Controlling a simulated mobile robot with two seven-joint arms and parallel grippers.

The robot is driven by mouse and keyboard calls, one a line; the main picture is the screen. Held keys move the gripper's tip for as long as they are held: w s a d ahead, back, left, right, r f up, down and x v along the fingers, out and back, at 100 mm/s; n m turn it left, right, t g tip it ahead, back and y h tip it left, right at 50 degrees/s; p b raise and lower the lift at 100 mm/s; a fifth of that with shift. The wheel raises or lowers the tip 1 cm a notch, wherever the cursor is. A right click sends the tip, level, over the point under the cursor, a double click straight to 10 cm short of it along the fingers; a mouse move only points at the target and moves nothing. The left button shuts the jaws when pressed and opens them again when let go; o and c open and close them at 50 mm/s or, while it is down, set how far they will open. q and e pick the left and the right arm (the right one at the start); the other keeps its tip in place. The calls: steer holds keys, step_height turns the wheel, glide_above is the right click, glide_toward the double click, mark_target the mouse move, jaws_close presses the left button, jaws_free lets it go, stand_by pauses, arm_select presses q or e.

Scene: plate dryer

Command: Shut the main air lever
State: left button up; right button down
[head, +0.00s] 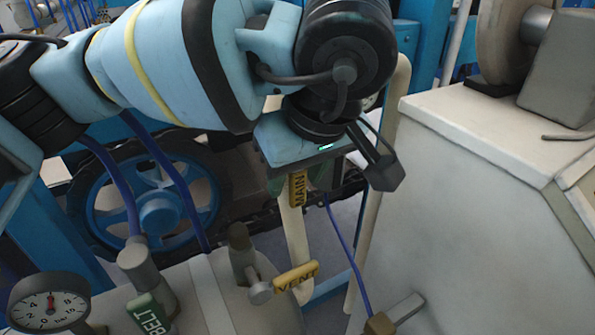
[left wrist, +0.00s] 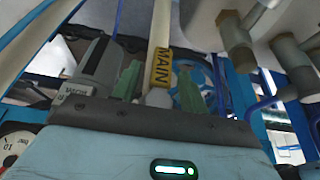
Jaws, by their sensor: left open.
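The main air lever (head: 298,190) is a yellow handle marked MAIN, seen just below my left gripper in the head view. In the left wrist view the yellow lever (left wrist: 160,68) shows between the two green fingers. My left gripper (head: 297,183) is open, its fingers one on each side of the lever with gaps visible. I cannot tell whether either finger touches it. The lever's pivot and upper part are hidden by my left wrist in the head view. My right gripper is not in view.
A cream pipe (head: 378,190) runs beside the gripper. A large pale machine housing (head: 480,180) fills the right.

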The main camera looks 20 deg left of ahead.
arm_select(q)
steer(key=shift+c, duration=0.4)
jaws_close()
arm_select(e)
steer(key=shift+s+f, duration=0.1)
